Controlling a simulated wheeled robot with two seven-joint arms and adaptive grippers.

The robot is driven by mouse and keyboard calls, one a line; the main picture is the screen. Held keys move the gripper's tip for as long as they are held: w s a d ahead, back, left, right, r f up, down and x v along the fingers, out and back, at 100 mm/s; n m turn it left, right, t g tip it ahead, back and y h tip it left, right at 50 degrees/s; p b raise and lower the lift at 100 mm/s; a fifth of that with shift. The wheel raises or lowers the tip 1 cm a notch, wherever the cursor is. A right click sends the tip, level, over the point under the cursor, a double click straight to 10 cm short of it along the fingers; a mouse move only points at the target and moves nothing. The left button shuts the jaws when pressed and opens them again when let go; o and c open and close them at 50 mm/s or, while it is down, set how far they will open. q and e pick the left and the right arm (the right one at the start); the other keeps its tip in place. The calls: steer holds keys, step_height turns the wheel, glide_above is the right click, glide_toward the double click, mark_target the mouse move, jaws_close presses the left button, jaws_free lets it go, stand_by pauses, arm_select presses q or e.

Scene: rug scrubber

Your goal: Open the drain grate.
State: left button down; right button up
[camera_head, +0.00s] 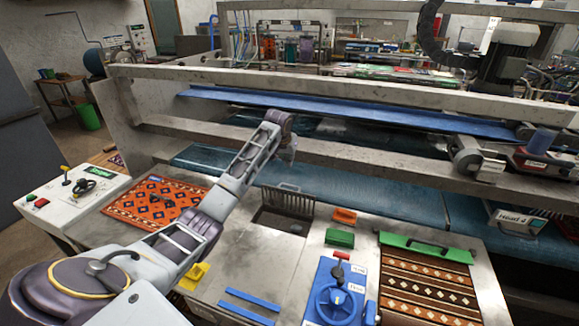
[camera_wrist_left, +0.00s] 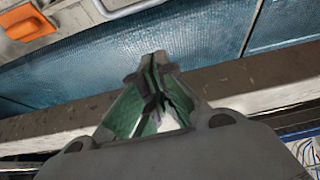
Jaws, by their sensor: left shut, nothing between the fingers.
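The drain grate (camera_head: 287,203) is a dark slatted panel with a small handle on its top edge. In the head view it stands raised and tilted at the back of the drain opening (camera_head: 280,224) in the metal counter, and the opening shows in front of it. My left gripper (camera_head: 291,158) is above and behind the grate, apart from it, over the blue belt. In the left wrist view its fingers (camera_wrist_left: 158,85) are shut and empty. A grey bar handle (camera_wrist_left: 125,9), seemingly the grate's, shows at that view's top edge. My right gripper is out of view.
A patterned orange rug (camera_head: 155,203) lies left and a brown one (camera_head: 428,283) right. An orange block (camera_head: 344,216), a green block (camera_head: 340,238) and a blue valve box (camera_head: 334,296) stand right of the drain. A metal beam (camera_head: 350,160) crosses behind, near my left gripper.

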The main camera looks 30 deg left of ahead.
arm_select(q)
step_height(320, 180, down, 9)
steer(key=p, duration=0.3)
steer(key=shift+w, duration=0.25)
stand_by(1.5)
steer(key=shift+f, duration=0.1)
